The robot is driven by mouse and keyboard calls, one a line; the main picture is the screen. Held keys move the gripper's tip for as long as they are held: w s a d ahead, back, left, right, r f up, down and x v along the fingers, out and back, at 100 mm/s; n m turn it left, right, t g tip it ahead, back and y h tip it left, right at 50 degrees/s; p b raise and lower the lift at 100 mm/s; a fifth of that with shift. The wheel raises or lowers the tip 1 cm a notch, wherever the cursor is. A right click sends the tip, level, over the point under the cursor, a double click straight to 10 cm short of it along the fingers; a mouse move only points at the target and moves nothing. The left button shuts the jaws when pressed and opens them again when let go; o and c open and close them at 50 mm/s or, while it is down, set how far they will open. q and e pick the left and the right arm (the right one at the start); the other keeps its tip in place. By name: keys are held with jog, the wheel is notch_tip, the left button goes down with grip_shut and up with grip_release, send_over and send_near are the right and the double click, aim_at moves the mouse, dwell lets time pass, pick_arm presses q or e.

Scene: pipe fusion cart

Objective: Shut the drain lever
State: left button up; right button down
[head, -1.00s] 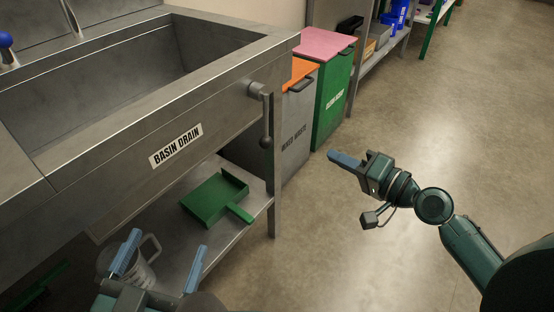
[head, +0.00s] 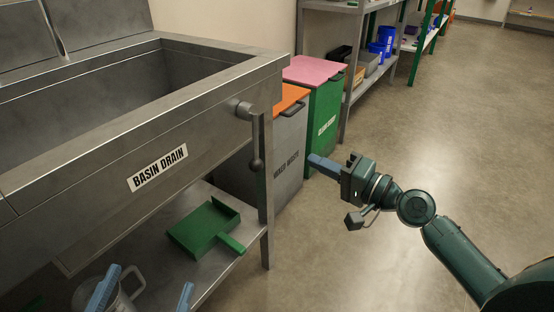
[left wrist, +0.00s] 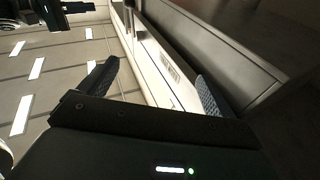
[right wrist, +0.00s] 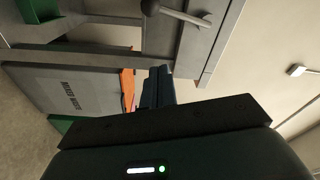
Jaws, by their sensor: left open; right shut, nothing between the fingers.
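The drain lever (head: 256,138) hangs straight down from its pivot at the right end of the basin front (head: 90,200), which has a BASIN DRAIN label (head: 158,168). It ends in a dark ball knob. My right gripper (head: 314,161) is shut and empty, to the right of the knob and apart from it. In the right wrist view the lever (right wrist: 184,16) shows at the top, beyond the shut fingers (right wrist: 158,86). My left gripper (head: 146,285) is open at the bottom left, below the basin front. Its spread fingers show in the left wrist view (left wrist: 155,82).
A green dustpan (head: 203,229) and a clear jug (head: 128,290) sit on the shelf under the basin. A grey bin with an orange lid (head: 288,98) and a green bin with a pink lid (head: 316,69) stand behind the lever. The floor at right is open.

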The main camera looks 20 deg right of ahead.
pick_arm(q)
jog(key=shift+a+f+y+p, duration=0.2)
jog(key=shift+y+p, duration=0.1)
jog(key=shift+p, duration=0.3)
pick_arm(e)
jog(key=w+a+f, duration=0.1)
jog(key=w+a, duration=0.4)
jog(key=a, duration=0.2)
jog(key=shift+a, duration=0.4)
pick_arm(q)
jog(key=shift+r, duration=0.15)
pick_arm(e)
jog(key=shift+s, duration=0.1)
